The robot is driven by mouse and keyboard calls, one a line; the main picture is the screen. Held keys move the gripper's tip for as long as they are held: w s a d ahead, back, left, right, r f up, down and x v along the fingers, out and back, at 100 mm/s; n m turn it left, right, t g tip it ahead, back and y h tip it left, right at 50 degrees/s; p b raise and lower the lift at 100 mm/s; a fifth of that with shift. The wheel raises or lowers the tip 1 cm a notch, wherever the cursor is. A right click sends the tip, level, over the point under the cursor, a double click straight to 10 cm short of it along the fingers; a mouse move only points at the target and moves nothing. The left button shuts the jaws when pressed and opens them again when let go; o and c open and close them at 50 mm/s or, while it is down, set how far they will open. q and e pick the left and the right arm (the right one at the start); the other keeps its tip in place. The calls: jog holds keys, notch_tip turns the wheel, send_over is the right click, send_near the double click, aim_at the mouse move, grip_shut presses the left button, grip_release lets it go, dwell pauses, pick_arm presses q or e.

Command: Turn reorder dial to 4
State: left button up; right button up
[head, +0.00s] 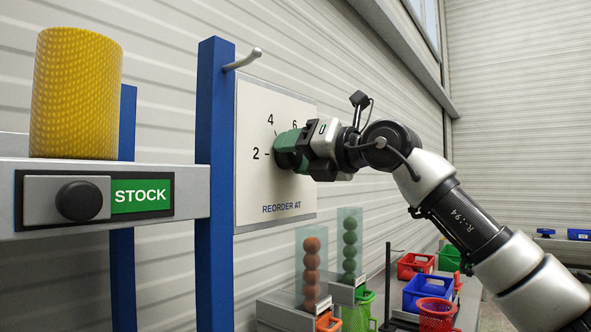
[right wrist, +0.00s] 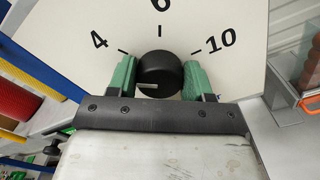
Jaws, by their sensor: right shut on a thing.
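The reorder dial's white board (head: 255,185) hangs on the blue post and reads "REORDER AT", with 2, 4 and 6 showing in the head view. The knob's white mark points left, lower than the 4 tick. The 4, 6 and 10 show around it; the left finger covers the area the mark points to. My left gripper is not in view.
A blue post (head: 216,180) with a metal hook (head: 248,58) stands just left of the board. A shelf with a "STOCK" label (head: 141,196) and black knob holds a yellow roll (head: 76,95). Below are ball columns (head: 311,270) and coloured baskets (head: 428,290).

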jog(key=m+b, duration=0.2)
jog(key=m, duration=0.2)
jog(key=shift+f+m+b, duration=0.1)
jog(key=shift+m+b, duration=0.2)
jog(key=shift+m, duration=0.1)
dwell(0.4)
jog(key=o, duration=0.9)
jog(key=shift+w+d, duration=0.1)
